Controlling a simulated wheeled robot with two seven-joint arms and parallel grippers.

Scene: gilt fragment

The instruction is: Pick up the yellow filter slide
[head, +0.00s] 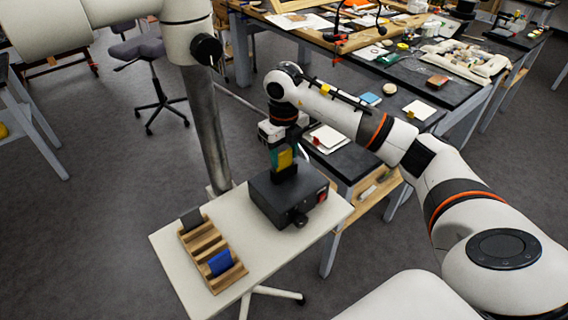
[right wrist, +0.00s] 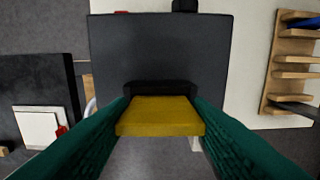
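The yellow filter slide (head: 285,159) stands at the top of the black box (head: 272,208), just above a raised dark holder (right wrist: 160,87). Its lower end seems to be in or right over that holder; I cannot tell which. My right gripper (head: 282,162) points down at the box. In the right wrist view its green fingers (right wrist: 160,118) lie along both side edges of the yellow slide (right wrist: 160,117), with no gap showing, so it looks shut on it. My left gripper is out of view.
The box stands on a small pale table (head: 181,272). A wooden rack (head: 207,243) at its left holds a blue slide (head: 221,262) and a dark slide (head: 192,219). A cluttered black workbench (head: 440,100) stands behind to the right.

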